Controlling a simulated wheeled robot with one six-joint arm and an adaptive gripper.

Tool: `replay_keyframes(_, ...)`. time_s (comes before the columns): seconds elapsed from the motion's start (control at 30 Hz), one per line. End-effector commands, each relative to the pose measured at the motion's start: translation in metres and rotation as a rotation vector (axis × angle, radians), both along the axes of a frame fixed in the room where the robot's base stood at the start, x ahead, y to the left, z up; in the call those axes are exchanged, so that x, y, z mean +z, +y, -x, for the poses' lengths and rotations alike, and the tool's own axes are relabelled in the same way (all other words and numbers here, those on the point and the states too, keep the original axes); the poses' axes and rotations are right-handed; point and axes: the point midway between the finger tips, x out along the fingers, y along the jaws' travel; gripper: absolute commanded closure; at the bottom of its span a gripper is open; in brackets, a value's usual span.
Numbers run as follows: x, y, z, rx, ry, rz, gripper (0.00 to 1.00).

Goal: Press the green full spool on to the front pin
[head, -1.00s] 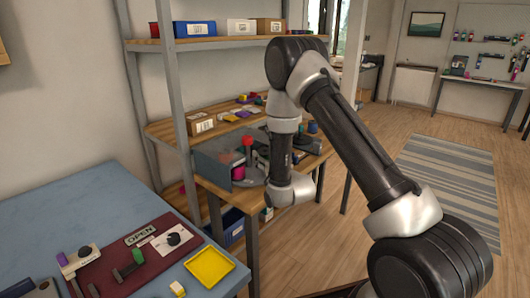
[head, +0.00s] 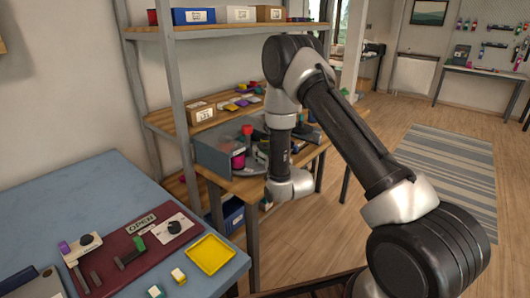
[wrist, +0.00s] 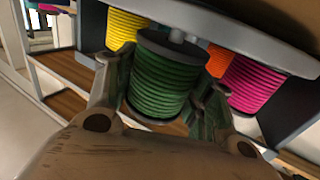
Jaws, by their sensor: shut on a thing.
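In the wrist view the green spool (wrist: 162,77), wound full with dark cord, sits between the two fingers of my gripper (wrist: 160,105), which is shut on it. A short grey pin (wrist: 177,36) shows just above the spool's dark end, below a curved grey disc (wrist: 240,35). I cannot tell whether the pin enters the spool. In the head view my wrist is in front of the shelf unit's lower table, and the fingers and the green spool are hidden.
Yellow (wrist: 125,28), orange (wrist: 216,62) and magenta (wrist: 257,82) spools stand close around the green one. In the head view a grey housing (head: 212,157) stands beside my wrist. The blue table (head: 90,195) holds a maroon mat (head: 130,272) and a yellow tray (head: 211,254).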

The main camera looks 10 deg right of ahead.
Motion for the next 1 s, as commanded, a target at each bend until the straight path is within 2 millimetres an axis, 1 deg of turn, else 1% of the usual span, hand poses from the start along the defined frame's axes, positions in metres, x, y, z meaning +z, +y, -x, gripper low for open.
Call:
replay_keyframes(0.57, -0.0038, 0.0000, -0.0001, 0.000, 0.000, 0.000, 0.72)
replay_keyframes(0.6, -0.0039, 0.0000, -0.0001, 0.000, 0.000, 0.000, 0.45)
replay_keyframes(0.73, -0.0039, 0.0000, 0.0000, 0.000, 0.000, 0.000, 0.22)
replay_keyframes(0.97, -0.0039, 0.0000, 0.0000, 0.000, 0.000, 0.000, 0.22)
replay_keyframes(1.0, -0.0041, 0.0000, 0.0000, 0.000, 0.000, 0.000, 0.20)
